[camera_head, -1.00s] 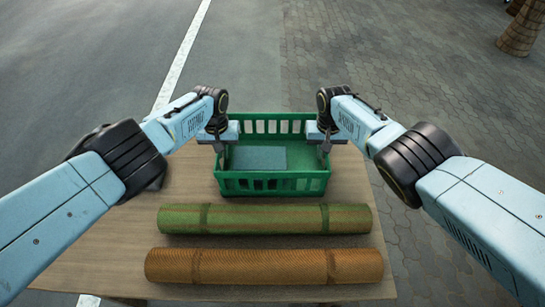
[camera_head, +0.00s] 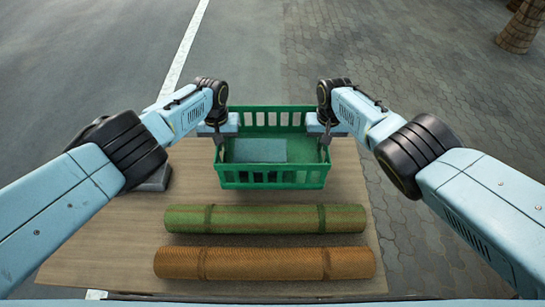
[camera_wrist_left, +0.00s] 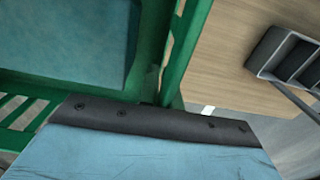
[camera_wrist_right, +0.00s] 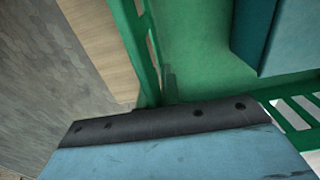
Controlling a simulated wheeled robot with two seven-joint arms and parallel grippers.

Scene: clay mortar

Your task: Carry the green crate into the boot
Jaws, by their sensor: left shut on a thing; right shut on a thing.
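The green crate (camera_head: 272,180), slatted and open-topped, appears raised a little above the near tabletop, roughly level, with a shadow under it. A flat teal block (camera_head: 258,150) lies inside it, towards the left. My left gripper (camera_head: 219,138) is shut on the crate's left side wall, and my right gripper (camera_head: 325,138) is shut on its right side wall. The crate's wall also shows at the fingers in the left wrist view (camera_wrist_left: 185,50) and the right wrist view (camera_wrist_right: 135,45). The boot is not in view.
A wooden table (camera_head: 110,235) lies below. A green roll (camera_head: 265,219) and an orange roll (camera_head: 263,263) lie on it in front of the crate. A dark grey object (camera_head: 156,180) sits at the table's left, partly behind my left arm. Open paving lies beyond.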

